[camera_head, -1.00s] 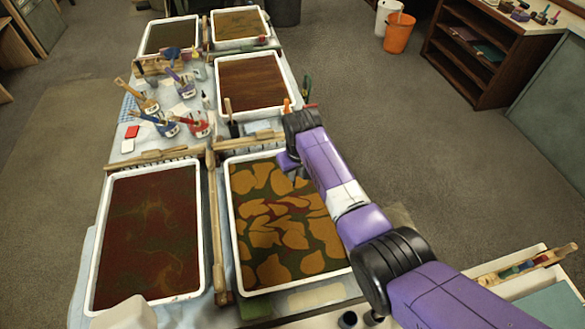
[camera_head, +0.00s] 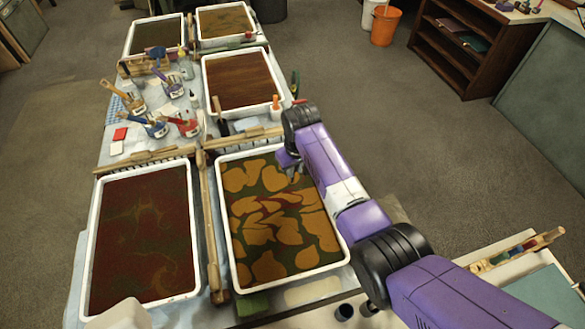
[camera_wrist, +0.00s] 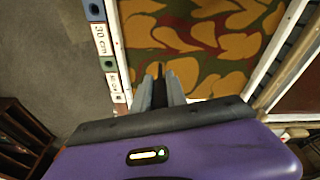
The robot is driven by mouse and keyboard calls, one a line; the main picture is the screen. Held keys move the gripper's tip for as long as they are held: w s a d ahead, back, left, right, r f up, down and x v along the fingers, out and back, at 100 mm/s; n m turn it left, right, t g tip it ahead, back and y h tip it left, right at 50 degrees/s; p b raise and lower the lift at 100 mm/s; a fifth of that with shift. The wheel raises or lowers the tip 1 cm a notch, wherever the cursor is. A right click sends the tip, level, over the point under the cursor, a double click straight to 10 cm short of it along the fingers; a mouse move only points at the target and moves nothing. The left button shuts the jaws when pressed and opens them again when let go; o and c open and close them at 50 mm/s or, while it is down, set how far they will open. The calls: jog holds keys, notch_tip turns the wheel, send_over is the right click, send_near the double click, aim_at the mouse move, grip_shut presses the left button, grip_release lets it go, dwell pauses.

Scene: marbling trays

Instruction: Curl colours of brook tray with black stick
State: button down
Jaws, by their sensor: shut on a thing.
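The front right tray (camera_head: 345,250) is white-rimmed and holds orange patches on dark green, with red streaks in the middle. No name shows on it, so I cannot tell whether it is the brook tray. My gripper (camera_head: 287,162) is over its far right part. In the wrist view my gripper (camera_wrist: 163,80) is shut, its grey fingers pointing at the patterned surface. What it holds is thin and dark, seemingly the black stick, mostly hidden by the fingers. I cannot tell whether its tip touches the liquid.
A dark red tray (camera_head: 197,230) stands at left, beyond a wooden rail (camera_head: 208,222). A brown striped tray (camera_head: 205,82) lies behind. Pots with brushes (camera_head: 155,127) crowd the middle left. An orange bucket (camera_head: 384,27) stands on the floor. A green block (camera_head: 253,304) is at the near edge.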

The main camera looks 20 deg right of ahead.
jog(key=shift+w+d, duration=0.25)
jog(key=shift+d, duration=0.7)
jog(key=shift+d+b, duration=0.1)
jog(key=shift+b, duration=0.2)
jog(key=shift+w+d+b, duration=0.65)
jog(key=shift+w+b, duration=0.1)
jog(key=shift+f, duration=0.1)
jog(key=w+b, duration=0.2)
jog(key=shift+d+b, duration=0.3)
jog(key=shift+b, duration=0.1)
